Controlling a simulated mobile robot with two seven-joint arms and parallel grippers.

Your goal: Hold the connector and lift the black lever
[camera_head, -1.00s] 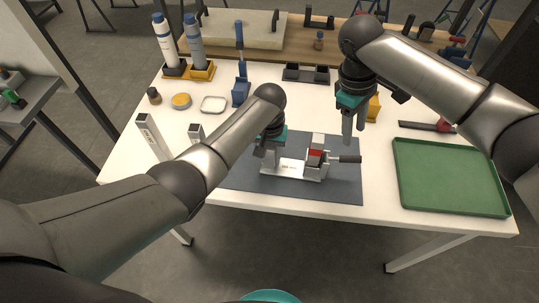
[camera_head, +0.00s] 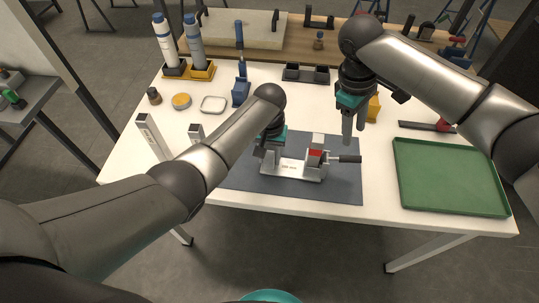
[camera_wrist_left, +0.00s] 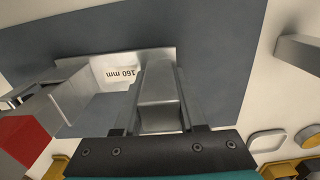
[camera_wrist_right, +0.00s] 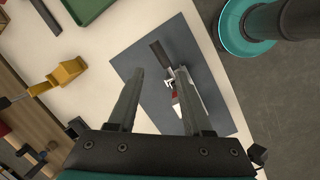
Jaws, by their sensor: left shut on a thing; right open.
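The connector is a silver metal piece with a flat base (camera_head: 290,170), a "160 mm" label and an upright at each end. It lies on the dark mat, and its base shows in the left wrist view (camera_wrist_left: 112,70). A red and white block (camera_head: 316,150) sits at its right end. The black lever (camera_head: 350,159) sticks out to the right there; it shows in the right wrist view (camera_wrist_right: 160,54). My left gripper (camera_head: 268,160) is shut on the connector's left upright. My right gripper (camera_head: 353,140) is open and empty, pointing down above the lever side.
The dark mat (camera_head: 245,178) lies on the white table (camera_head: 130,170). A green tray (camera_head: 450,178) is at the right, with a red-ended bar (camera_head: 425,126) behind it. Bottles, a tape roll (camera_head: 181,101) and a blue holder (camera_head: 241,92) stand behind at the left.

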